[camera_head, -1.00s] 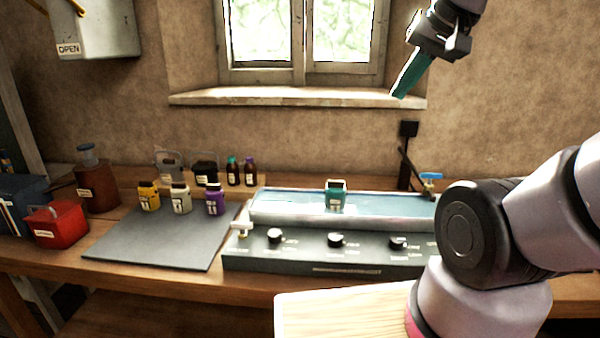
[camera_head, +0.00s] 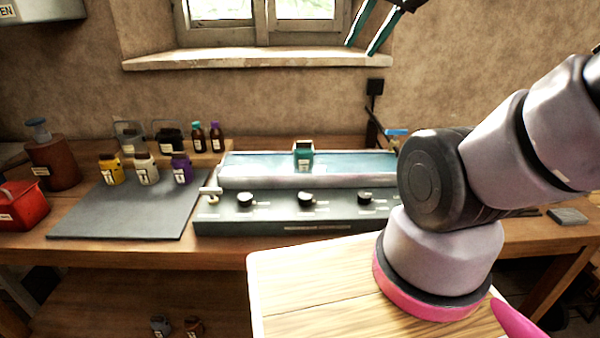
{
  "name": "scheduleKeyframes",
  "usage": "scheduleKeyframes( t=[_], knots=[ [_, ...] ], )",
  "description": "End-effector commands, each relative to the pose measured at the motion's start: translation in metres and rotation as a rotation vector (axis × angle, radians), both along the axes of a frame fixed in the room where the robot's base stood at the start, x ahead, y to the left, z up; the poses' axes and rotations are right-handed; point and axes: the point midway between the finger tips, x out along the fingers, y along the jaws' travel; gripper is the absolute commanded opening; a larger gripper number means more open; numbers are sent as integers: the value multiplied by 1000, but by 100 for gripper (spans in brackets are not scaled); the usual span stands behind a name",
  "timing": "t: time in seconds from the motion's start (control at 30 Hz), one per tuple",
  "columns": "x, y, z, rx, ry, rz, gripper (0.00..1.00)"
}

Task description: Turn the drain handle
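A pale tap-like handle (camera_head: 210,191) sticks out at the front left corner of the grey trough unit (camera_head: 270,217). A blue lever (camera_head: 397,132) sits on a brass fitting at the unit's back right, partly behind my arm. No readable label shows which of the two is the drain handle. My gripper (camera_head: 362,48) is at the top edge, in front of the window sill, with its two teal fingers apart and nothing between them. It is high above the unit and touches neither handle. Its upper part is cut off by the frame.
The unit has several black knobs (camera_head: 306,200) and a shallow blue basin (camera_head: 240,165) holding a teal container (camera_head: 303,155). To the left, a grey mat (camera_head: 130,212) bears yellow, white and purple jars. A red box (camera_head: 20,205) stands at far left. My arm covers the unit's right end.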

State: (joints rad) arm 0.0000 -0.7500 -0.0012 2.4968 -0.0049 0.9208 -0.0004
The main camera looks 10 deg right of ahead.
Motion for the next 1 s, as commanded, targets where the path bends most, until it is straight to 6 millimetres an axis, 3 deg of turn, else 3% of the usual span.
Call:
scheduleKeyframes(
  t=[0.03, 0.13, 0.27, 0.47, 0.77, 1.0],
  knots=[
    [0, 0, 0, 0, 0, 0, 61],
    [1, 1, 0, 0, 3, 1, 99],
    [15, 9, -2, -9, 44, 9, 100],
    [65, 48, -19, -47, 178, 40, 100],
    [132, 146, -80, -122, 367, 93, 100],
    [153, 242, -159, -182, 495, 136, 100]
  ],
)
